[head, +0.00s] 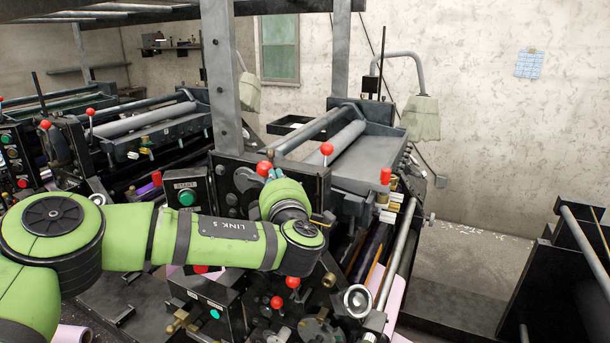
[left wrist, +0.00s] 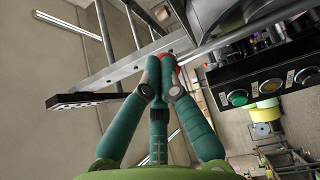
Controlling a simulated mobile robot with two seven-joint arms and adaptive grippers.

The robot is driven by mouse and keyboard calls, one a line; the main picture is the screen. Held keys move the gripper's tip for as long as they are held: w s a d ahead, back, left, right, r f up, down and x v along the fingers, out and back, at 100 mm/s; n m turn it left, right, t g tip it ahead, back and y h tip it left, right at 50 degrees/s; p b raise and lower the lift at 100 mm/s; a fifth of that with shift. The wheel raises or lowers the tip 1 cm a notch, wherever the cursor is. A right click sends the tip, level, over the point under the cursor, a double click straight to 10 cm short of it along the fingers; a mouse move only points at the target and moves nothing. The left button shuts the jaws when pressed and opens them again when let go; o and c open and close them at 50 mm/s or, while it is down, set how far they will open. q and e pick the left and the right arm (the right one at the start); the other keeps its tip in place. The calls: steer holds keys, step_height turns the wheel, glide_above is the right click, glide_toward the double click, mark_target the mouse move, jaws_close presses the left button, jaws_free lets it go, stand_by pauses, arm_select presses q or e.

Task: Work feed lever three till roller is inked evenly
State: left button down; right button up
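My left arm reaches across the head view to the printing press. My left gripper (head: 272,178) is mostly hidden behind its own wrist, with its tip close to a red lever knob (head: 264,168). In the left wrist view the teal fingers (left wrist: 160,72) come together at their tips. A red knob (left wrist: 176,70) shows partly behind the right finger; whether they grip it I cannot tell. Another red lever knob (head: 326,149) stands to the right, and a red-topped part (head: 385,176) farther right. The rollers (head: 368,255) lie lower right. No lever number is legible. My right gripper is out of view.
A grey upright post (head: 220,75) stands behind the arm. A start-button box (head: 186,190) is left of the gripper. More red knobs (head: 292,282) and a handwheel (head: 357,300) lie below. A lamp (head: 421,118) hangs at right.

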arm_select(q)
steer(key=s+d, duration=0.3)
steer(key=d, duration=0.5)
steer(key=shift+s+f, duration=0.3)
steer(key=shift+s, duration=0.1)
stand_by(0.4)
steer(key=d, duration=0.1)
steer(key=s+d+r, duration=0.1)
steer(key=d, duration=0.1)
steer(key=s+d, duration=0.1)
steer(key=shift+s+d+r, duration=0.1)
steer(key=shift+d+r, duration=0.15)
steer(key=shift+r, duration=0.15)
